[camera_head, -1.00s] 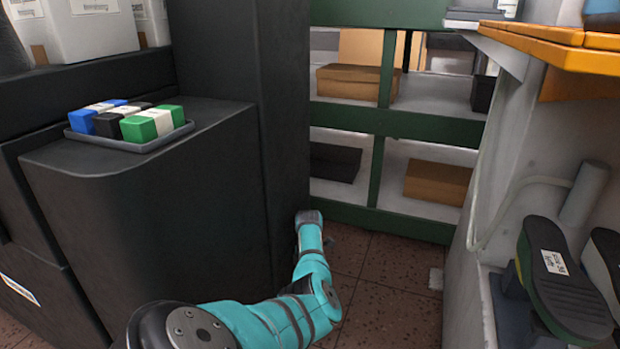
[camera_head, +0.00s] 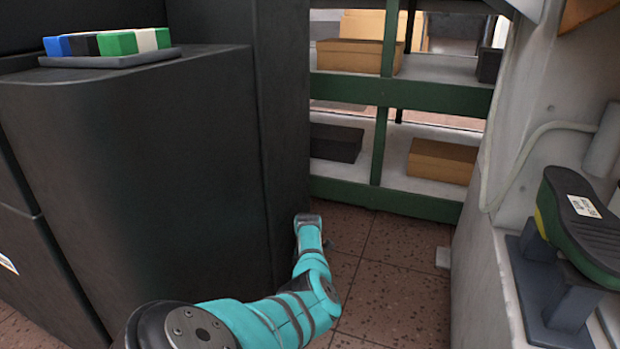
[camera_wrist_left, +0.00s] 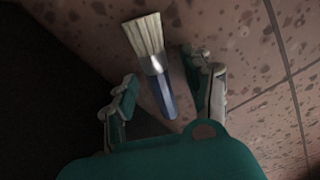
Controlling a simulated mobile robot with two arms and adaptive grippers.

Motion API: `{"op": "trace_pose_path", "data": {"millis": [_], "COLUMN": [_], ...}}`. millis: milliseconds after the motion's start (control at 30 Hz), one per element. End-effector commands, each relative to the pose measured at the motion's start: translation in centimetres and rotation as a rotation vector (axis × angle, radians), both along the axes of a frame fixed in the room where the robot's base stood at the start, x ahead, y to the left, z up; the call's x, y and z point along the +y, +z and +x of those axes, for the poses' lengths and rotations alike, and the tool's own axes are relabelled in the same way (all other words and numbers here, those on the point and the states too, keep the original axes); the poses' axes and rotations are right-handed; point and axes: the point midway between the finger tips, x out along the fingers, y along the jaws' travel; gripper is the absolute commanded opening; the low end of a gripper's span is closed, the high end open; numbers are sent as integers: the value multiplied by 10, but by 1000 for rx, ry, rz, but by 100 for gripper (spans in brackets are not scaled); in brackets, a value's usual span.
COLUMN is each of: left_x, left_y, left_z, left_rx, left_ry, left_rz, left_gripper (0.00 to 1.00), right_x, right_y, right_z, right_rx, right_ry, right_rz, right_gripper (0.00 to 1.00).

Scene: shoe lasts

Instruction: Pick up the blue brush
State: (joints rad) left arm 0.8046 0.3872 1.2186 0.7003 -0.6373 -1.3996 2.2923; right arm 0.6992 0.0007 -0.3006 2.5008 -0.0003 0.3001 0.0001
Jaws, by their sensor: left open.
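The blue brush (camera_wrist_left: 164,94) shows in the left wrist view, with pale bristles, a metal band and a blue handle. It appears to lie on the speckled floor. My left gripper (camera_wrist_left: 163,70) is open, with one finger on each side of the brush; whether either finger touches it I cannot tell. In the head view my teal arm reaches down beside the dark cabinet, and its gripper is hidden there. I cannot make out the brush in the head view. My right gripper is in neither view.
A dark cabinet (camera_head: 150,150) stands on the left, with a tray (camera_head: 110,60) of coloured blocks on top. Green-framed shelves (camera_head: 375,150) with boxes stand at the back. A pale machine (camera_head: 477,270) with a dark shoe last (camera_head: 578,228) is on the right. Open floor (camera_head: 390,285) lies between.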

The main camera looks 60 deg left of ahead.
Motion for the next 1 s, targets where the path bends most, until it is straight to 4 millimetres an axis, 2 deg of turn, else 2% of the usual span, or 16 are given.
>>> {"op": "trace_pose_path", "data": {"millis": [200,233,600,1000], "left_x": [0,1,0,1], "left_y": [1,1,0,3], "left_z": [0,0,0,0], "left_rx": [-1,-1,-1,-1], "left_ry": [0,1,0,1], "left_rz": [1,1,1,1], "left_gripper": [51,48,0,0], "right_x": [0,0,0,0], "right_y": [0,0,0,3], "right_z": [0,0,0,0], "right_rx": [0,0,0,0], "right_ry": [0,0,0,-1], "right_rz": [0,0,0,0], "right_gripper": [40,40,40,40]}}
